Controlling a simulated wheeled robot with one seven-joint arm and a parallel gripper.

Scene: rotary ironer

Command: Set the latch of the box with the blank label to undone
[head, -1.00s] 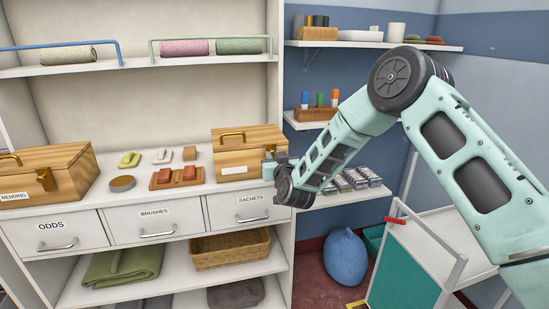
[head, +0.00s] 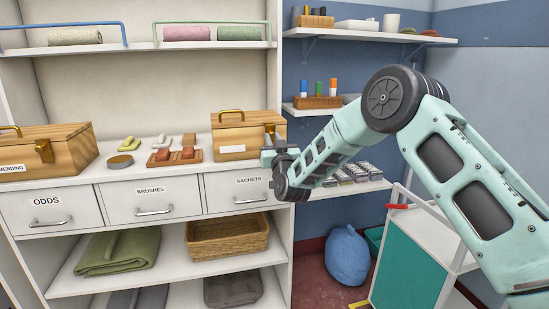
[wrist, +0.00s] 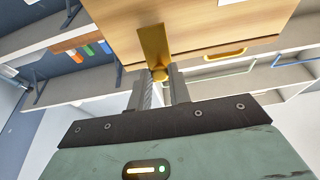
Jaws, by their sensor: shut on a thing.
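The wooden box with the blank label (head: 248,136) stands closed at the right end of the cabinet top. Its white label (head: 232,149) bears no writing. In the wrist view, which is upside down, its brass latch (wrist: 153,43) lies against the wooden front (wrist: 205,30), with a round knob at its end. My gripper (wrist: 160,84) is shut on the latch, its fingers on both sides of the knob. In the head view my gripper (head: 268,156) is at the box's front right and hides most of the latch.
Another wooden box (head: 45,152), labelled MENDING, stands at the left with a brass latch. Drawers lie below. A trolley (head: 412,255) stands at the right, under my arm.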

